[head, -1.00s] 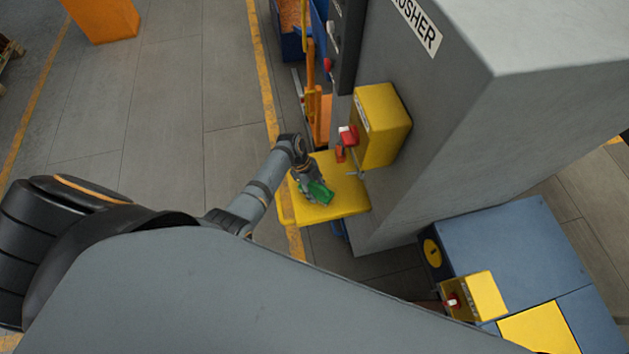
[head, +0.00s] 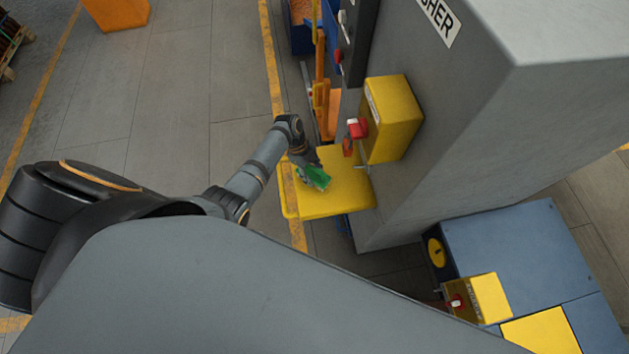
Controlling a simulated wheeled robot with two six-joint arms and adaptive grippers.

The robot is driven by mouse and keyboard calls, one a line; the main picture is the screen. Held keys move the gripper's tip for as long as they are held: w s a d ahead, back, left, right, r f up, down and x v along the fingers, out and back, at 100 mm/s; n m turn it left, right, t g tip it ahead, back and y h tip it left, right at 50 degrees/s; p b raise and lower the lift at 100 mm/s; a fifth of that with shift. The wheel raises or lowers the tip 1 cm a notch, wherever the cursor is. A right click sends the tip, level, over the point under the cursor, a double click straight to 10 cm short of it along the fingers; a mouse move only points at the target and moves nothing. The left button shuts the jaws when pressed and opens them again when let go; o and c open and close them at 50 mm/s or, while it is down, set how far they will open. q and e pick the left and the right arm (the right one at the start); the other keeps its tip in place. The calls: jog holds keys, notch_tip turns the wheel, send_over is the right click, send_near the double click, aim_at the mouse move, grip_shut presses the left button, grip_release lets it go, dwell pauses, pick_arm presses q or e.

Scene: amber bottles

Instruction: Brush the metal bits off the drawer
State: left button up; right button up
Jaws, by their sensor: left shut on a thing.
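A yellow drawer or shelf (head: 340,197) sticks out from the side of the grey crusher cabinet. My left gripper (head: 308,167) is over its left part, shut on a green thing (head: 316,178), which looks like the brush. The green thing is at or just above the yellow surface; I cannot tell if it touches. No metal bits can be made out at this size. My right gripper is not in view.
The grey crusher cabinet (head: 450,130) stands to the right, with a yellow box (head: 393,118) and red switch (head: 357,128) just above the drawer. A blue cabinet (head: 515,245) is at lower right. Open floor (head: 170,100) lies at left.

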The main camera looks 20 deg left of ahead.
pick_arm(q)
jog(key=shift+w+a+f+b, duration=0.25)
jog(key=shift+w+a+b, duration=0.7)
jog(key=shift+w+b, duration=0.25)
jog(key=shift+w+a+r, duration=0.2)
jog(key=shift+w+r, duration=0.05)
jog(key=shift+w, duration=0.1)
jog(key=b, duration=0.1)
jog(key=w+a+b, duration=0.1)
jog(key=w+b, duration=0.1)
jog(key=shift+w+a+f, duration=0.25)
jog(key=shift+a, duration=0.05)
jog(key=shift+w+a+r+b, duration=0.15)
jog(key=shift+w+a+b, duration=0.1)
jog(key=shift+w+b, duration=0.15)
jog(key=shift+r, duration=0.15)
jog(key=shift+r, duration=0.1)
notch_tip(320, 180, up, 6)
jog(key=p, duration=0.5)
jog(key=shift+p, duration=0.4)
